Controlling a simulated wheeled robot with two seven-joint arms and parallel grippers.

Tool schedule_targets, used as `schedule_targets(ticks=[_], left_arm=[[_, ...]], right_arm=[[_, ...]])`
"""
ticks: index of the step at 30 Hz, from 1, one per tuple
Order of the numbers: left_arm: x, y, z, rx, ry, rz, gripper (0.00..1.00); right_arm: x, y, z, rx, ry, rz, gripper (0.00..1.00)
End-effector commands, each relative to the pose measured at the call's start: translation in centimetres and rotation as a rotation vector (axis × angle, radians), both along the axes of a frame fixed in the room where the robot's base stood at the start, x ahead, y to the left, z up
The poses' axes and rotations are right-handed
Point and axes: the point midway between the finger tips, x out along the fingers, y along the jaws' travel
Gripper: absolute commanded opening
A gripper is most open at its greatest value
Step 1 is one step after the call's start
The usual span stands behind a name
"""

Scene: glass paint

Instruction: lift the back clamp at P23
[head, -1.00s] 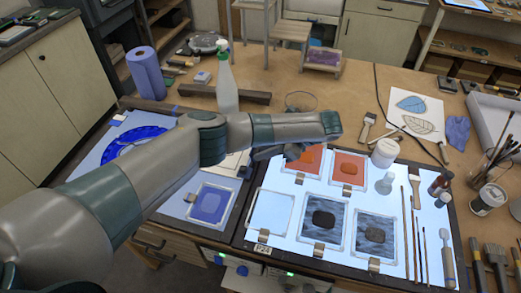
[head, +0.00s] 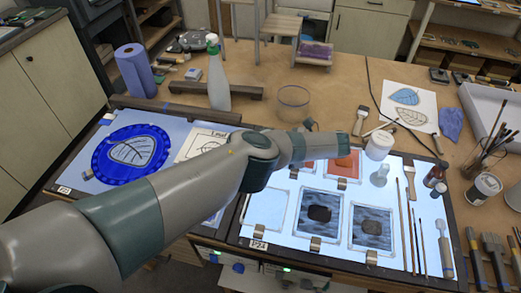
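The right light panel (head: 290,250) is lit and holds framed panes. A small printed tag (head: 258,245) lies at its front left corner; its number is too small to read surely. Behind the tag is a clear pane (head: 266,210). To its right are two grey streaked panes with dark patches (head: 319,214) (head: 372,228), each with a metal clamp (head: 315,243) (head: 371,257) at its front edge. My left arm crosses over the panel's back left part and hides any back clamp there. My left gripper is mostly hidden behind my wrist. My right gripper is not in view.
An orange pane (head: 345,166) lies partly behind my arm. A white jar (head: 379,146), glass bottle (head: 379,176) and brushes (head: 410,180) stand or lie at right. A spray bottle (head: 218,85) and glass bowl (head: 293,102) stand behind.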

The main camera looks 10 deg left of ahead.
Motion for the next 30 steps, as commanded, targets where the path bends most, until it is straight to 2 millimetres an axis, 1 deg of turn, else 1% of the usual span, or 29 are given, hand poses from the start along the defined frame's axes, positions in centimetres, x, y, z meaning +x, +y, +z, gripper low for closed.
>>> schedule_targets(ticks=[2,19,20,21,22,30], left_arm=[[-0.11,-0.13,-0.26,0.006,0.002,0.0,0.0],[-0.12,-0.17,-0.33,0.02,0.002,-0.001,0.0],[-0.12,-0.17,-0.34,0.02,0.002,-0.001,0.2],[-0.13,-0.16,-0.35,0.02,0.003,-0.001,0.29],[-0.13,-0.16,-0.35,0.02,0.003,-0.001,0.36],[-0.07,-0.11,-0.24,0.022,0.001,-0.001,0.36]], right_arm=[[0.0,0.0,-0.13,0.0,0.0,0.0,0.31],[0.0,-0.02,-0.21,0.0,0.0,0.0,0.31],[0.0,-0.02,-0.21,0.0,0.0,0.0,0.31],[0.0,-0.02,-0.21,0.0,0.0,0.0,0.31],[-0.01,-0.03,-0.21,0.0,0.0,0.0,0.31],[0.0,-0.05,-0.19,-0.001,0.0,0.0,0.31]])
